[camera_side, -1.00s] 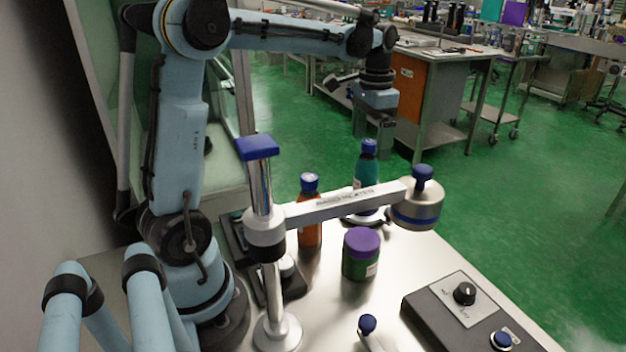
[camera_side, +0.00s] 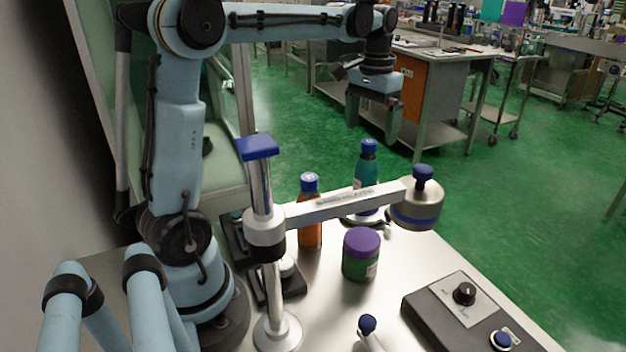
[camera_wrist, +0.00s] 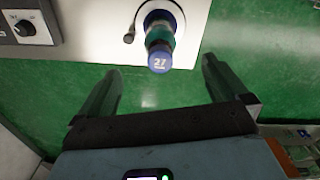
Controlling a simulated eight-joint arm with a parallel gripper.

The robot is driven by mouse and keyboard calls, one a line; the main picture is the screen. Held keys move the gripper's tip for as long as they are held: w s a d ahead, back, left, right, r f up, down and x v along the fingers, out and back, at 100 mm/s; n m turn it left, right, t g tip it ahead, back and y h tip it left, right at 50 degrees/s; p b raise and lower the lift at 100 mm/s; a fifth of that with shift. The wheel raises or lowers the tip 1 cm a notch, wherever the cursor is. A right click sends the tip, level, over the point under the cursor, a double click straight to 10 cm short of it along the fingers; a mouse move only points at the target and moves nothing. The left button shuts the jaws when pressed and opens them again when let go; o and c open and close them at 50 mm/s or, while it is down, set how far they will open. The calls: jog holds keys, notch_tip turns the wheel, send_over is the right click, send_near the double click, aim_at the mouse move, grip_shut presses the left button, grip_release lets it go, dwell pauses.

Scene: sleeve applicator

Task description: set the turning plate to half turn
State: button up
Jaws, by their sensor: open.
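The turning plate (camera_side: 352,220) is a round disc under the teal bottle (camera_side: 367,165), near the bench's back edge. Its small handle knob (camera_side: 387,232) is at the right of the bottle's foot. In the wrist view the handle (camera_wrist: 129,38) points down and left from the plate, beside the bottle, whose blue cap (camera_wrist: 160,60) reads 27. My gripper (camera_side: 373,133) is open and empty, in the air above the bottle. In the wrist view its fingers (camera_wrist: 162,68) stand apart, one on each side of the cap. Part of the plate is hidden by the white arm.
A brown bottle (camera_side: 310,232) and a purple-lidded jar (camera_side: 361,262) stand close by. A control box (camera_side: 440,315) with a dial is at front right.

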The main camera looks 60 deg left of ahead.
jog(key=shift+c, duration=1)
jog(key=shift+r, duration=0.35)
jog(key=shift+c, duration=1.4)
notch_tip(320, 180, up, 5)
jog(key=shift+d+f, duration=0.15)
jog(key=shift+f, duration=0.05)
jog(key=c, duration=0.4)
jog(key=w+d+n, duration=0.2)
jog(key=d+n, duration=0.5)
jog(key=n, duration=0.2)
jog(key=shift+c, duration=0.2)
jog(key=shift+n, duration=0.5)
jog(key=f, duration=2.2)
jog(key=shift+w+f, duration=0.2)
jog(key=shift+f, duration=0.15)
grip_shut()
